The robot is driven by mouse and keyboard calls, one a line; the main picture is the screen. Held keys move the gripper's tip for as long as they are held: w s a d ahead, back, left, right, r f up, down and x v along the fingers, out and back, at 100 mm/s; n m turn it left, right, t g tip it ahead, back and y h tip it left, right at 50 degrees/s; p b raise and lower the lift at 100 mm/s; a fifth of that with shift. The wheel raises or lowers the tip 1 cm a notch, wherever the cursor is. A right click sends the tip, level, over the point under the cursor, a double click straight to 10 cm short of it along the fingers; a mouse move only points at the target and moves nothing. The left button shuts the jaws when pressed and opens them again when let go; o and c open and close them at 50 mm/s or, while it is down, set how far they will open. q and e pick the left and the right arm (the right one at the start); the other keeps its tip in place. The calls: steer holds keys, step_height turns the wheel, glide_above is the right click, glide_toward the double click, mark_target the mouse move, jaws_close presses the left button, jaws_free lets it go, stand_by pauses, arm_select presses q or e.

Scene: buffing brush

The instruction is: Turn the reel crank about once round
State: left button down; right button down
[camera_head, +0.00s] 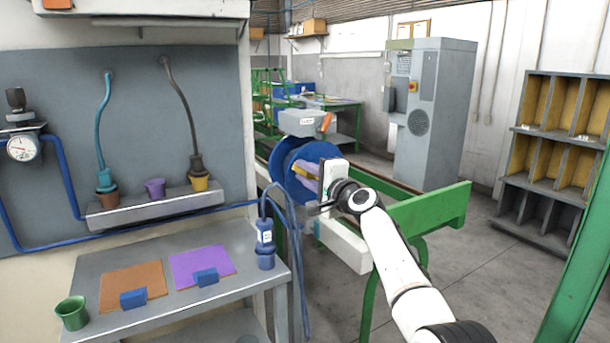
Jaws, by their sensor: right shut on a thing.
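The blue reel (283,158) stands upright at the middle of the view, just beyond the workbench. My right arm comes in from the lower right, and its gripper (309,176) is at the reel's near right face. The gripper is shut on the reel crank, which is mostly hidden by the jaws and hand. The crank's exact angle cannot be told. My left gripper is not in view.
A grey box with an orange lever (326,122) sits above the reel. A green rail (430,207) runs right of my wrist. The grey bench (190,303) at left holds coloured pads, blue blocks and a green cup (72,314). Blue hoses hang beside the bench.

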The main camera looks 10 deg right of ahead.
steer(key=shift+d+r, duration=0.15)
steer(key=shift+r, duration=0.15)
steer(key=c, duration=1.9)
jaws_free()
steer(key=shift+o, duration=1.4)
steer(key=shift+f, duration=0.1)
steer(key=shift+s+d+p, duration=0.1)
steer(key=shift+s+p, duration=0.25)
steer(key=shift+s, duration=0.1)
steer(key=p+v, duration=0.1)
steer(key=v, duration=0.8)
steer(key=shift+s, duration=0.2)
